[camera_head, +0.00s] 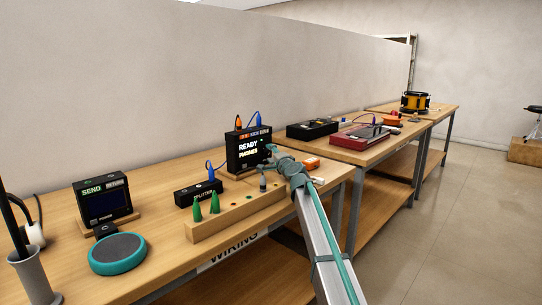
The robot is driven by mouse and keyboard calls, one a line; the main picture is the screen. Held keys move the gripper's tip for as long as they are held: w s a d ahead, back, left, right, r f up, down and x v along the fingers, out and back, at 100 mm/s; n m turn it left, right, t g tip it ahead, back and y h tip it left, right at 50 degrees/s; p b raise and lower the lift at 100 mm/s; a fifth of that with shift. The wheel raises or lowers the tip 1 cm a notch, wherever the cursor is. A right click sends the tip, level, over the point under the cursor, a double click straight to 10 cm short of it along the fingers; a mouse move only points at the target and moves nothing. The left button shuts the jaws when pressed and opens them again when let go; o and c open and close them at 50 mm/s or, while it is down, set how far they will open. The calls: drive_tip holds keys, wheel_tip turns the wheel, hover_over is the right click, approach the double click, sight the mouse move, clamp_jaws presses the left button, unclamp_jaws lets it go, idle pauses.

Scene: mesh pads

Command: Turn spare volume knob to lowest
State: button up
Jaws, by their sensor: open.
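A black box (240,158) with lit text "READY PHONES" stands on the near workbench, with orange and blue plugs on its top. My gripper (271,150) is at the box's right front edge, at the end of my arm. The fingers are open but tiny at this size, and I cannot tell whether they touch the box. No knob marked as spare volume can be made out. The gripper and arm hide part of the bench right of the box.
A wooden block (205,232) with green pegs and a small black splitter box (188,194) stand left of my arm. A black "SEND" box (103,201) and a round teal-rimmed pad (118,252) are farther left. A red-sided device (360,137) lies on the middle bench.

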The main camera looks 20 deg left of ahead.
drive_tip(key=v, duration=1.1)
drive_tip(key=shift+s+d, duration=0.25)
